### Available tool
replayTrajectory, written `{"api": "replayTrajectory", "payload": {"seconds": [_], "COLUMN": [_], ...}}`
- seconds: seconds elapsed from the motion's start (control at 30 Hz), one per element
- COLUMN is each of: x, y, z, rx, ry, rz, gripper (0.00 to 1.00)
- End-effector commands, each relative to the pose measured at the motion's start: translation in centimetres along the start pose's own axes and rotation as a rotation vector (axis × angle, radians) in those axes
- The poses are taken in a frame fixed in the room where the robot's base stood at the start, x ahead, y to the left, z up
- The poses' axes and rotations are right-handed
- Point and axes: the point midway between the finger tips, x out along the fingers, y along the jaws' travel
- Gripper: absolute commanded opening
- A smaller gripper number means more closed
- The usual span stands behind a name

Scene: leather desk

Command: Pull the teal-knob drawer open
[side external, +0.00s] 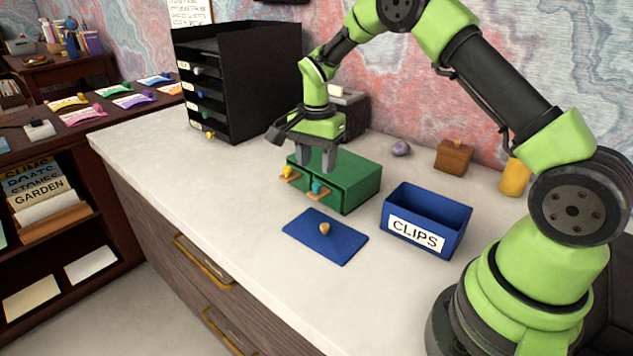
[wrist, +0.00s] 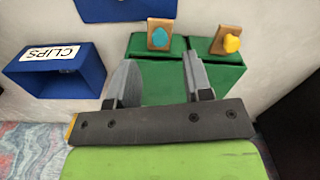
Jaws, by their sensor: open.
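A small green cabinet (side external: 355,184) with two drawers side by side stands on the pale counter. The teal knob (side external: 317,187) is on the right drawer's front, on a wooden plate. The yellow knob (side external: 287,171) is on the left drawer. In the wrist view, the teal knob (wrist: 161,37) and the yellow knob (wrist: 231,44) lie beyond the fingertips. My gripper (side external: 316,162) points down over the cabinet's front part, fingers apart and empty. In the wrist view my gripper (wrist: 158,60) spans the teal-knob drawer side, with the teal knob roughly between the finger lines.
A blue panel (side external: 310,240) with a small tan knob lies flat before the cabinet. A blue open CLIPS bin (side external: 440,207) stands to its right. A black shelf unit (side external: 240,80) stands behind left. A wooden block (side external: 454,158), purple ball (side external: 401,148) and yellow cup (side external: 515,178) are behind.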

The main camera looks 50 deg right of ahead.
Motion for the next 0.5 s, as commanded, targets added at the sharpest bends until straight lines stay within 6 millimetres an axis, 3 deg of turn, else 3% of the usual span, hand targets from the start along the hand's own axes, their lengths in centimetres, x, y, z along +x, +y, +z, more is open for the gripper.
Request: {"api": "replayTrajectory", "payload": {"seconds": [0.23, 0.5], "x": [4.2, 5.5], "y": [0.0, 0.0], "z": [0.1, 0.1], "rx": [-0.001, -0.002], "ry": [-0.002, -0.001], "rz": [0.002, -0.002], "gripper": [0.46, 0.46]}}
